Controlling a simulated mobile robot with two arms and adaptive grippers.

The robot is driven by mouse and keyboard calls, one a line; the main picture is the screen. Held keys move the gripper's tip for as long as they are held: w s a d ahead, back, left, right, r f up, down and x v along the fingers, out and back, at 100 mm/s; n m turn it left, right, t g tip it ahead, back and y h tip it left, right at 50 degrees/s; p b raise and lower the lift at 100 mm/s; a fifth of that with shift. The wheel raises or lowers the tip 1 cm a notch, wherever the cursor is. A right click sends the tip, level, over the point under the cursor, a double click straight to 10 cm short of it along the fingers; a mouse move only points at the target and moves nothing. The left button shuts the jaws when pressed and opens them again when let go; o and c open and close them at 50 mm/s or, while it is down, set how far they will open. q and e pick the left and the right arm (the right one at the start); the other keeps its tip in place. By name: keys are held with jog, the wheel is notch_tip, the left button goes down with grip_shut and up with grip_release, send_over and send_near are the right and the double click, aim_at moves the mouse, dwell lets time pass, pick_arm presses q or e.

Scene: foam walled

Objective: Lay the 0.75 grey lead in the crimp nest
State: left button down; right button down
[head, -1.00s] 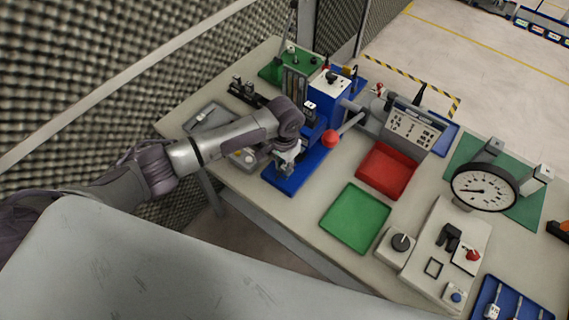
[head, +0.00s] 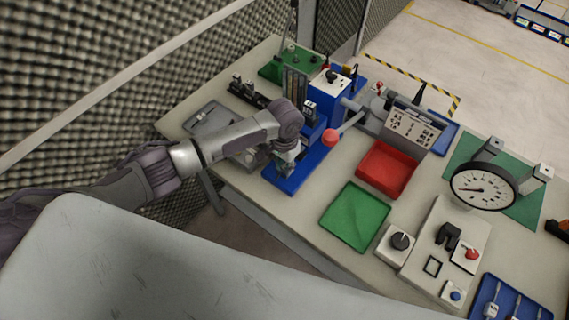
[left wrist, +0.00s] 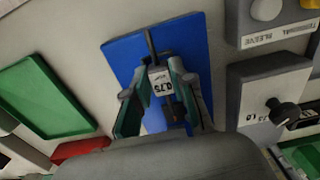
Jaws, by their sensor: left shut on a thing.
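My left gripper (head: 287,166) is over the front part of the blue press base (head: 286,189). In the left wrist view, its two fingers (left wrist: 160,92) are shut on the grey lead (left wrist: 149,42), which carries a white tag (left wrist: 162,83) reading 0.75. The lead's dark end sticks out beyond the fingers over the blue base (left wrist: 128,58). The blue crimp press (head: 329,98) with its red-knobbed lever (head: 331,138) stands just behind the gripper. I cannot make out the crimp nest clearly; the arm and fingers hide that area. My right gripper is not in view.
A green tray (head: 355,216) and a red tray (head: 386,168) lie right of the press. A dial gauge (head: 484,187) and a grey box with a knob (head: 400,243) stand farther right. A foam wall runs along the left.

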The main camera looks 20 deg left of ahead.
pick_arm(q)
jog(key=shift+f, duration=0.25)
jog(key=c, duration=0.9)
grip_release()
notch_tip(320, 180, up, 12)
